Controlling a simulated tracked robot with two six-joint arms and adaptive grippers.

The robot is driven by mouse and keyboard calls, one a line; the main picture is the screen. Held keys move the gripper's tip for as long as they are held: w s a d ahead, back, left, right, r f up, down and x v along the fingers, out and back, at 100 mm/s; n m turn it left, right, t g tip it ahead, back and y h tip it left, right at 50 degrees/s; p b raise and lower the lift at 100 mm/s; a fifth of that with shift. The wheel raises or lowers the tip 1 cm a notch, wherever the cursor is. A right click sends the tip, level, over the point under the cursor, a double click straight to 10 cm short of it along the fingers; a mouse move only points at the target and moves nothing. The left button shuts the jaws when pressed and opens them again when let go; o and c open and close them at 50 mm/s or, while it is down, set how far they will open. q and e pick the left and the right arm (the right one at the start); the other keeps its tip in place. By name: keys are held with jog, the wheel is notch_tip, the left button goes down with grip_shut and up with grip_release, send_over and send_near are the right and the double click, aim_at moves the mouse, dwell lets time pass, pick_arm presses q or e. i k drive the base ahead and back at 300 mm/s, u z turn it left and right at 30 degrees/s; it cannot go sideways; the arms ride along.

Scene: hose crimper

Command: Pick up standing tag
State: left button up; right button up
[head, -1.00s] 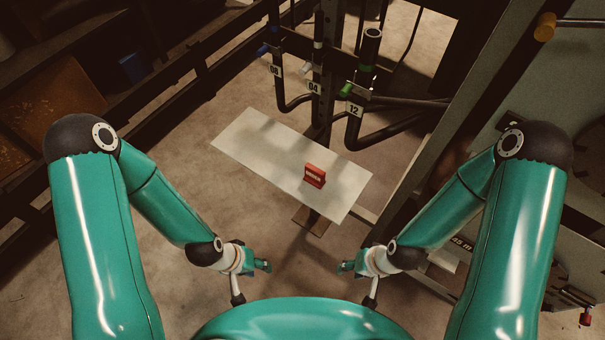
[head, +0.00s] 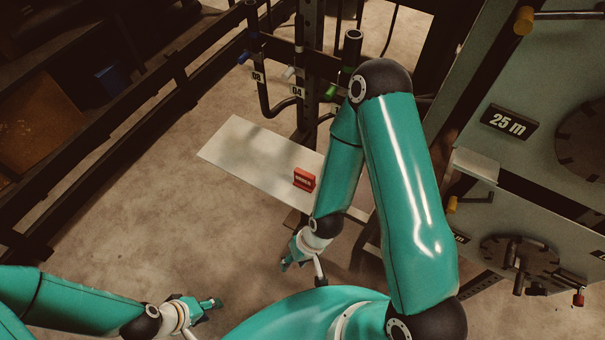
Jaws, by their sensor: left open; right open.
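The standing tag (head: 304,180) is a small red upright piece with pale lettering on its face. It stands on the right part of the white shelf (head: 240,150) in the head view. My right gripper (head: 289,262) is open and empty, below the tag in the picture and apart from it. My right arm covers the right end of the shelf. My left gripper (head: 211,304) is open and empty at the lower left, well away from the shelf.
Black pipes with numbered plates, one reading 04 (head: 297,91), rise behind the shelf. A machine panel with a 25 m sign (head: 509,122) and dark dials stands at the right. A dark rail (head: 110,150) runs along the left. The floor left of the shelf is clear.

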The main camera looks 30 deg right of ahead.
aim_at(304, 180)
jog(key=z, duration=0.1)
jog(key=k, duration=1.35)
jog(key=z, duration=0.15)
jog(key=i, duration=1)
jog(key=z, duration=0.05)
